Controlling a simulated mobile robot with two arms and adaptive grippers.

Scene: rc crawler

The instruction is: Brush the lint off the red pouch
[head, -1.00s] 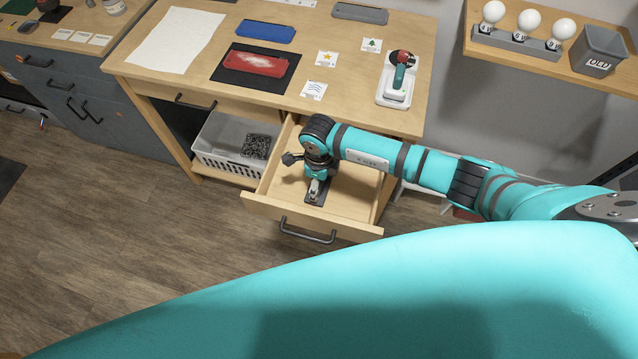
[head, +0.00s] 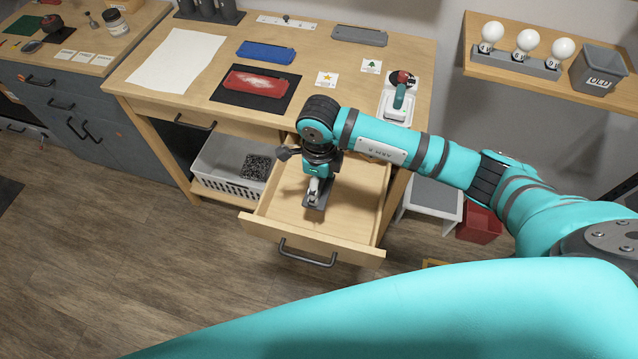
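The red pouch (head: 257,81) lies on a black mat (head: 222,98) on the wooden workbench, with a whitish patch of lint across its top. My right gripper (head: 317,192) points down over the open drawer (head: 275,212) below the bench's front edge. Its fingertips meet a dark, flat, brush-like piece (head: 316,206), which seems held above the drawer floor. The fingers are small and partly hidden by the wrist. My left gripper is out of view.
A blue pouch (head: 265,52), a grey pouch (head: 359,36), picture cards, a white sheet (head: 178,60) and a red-and-teal tool on a white stand (head: 396,108) lie on the bench. A basket (head: 222,168) stands beside the drawer.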

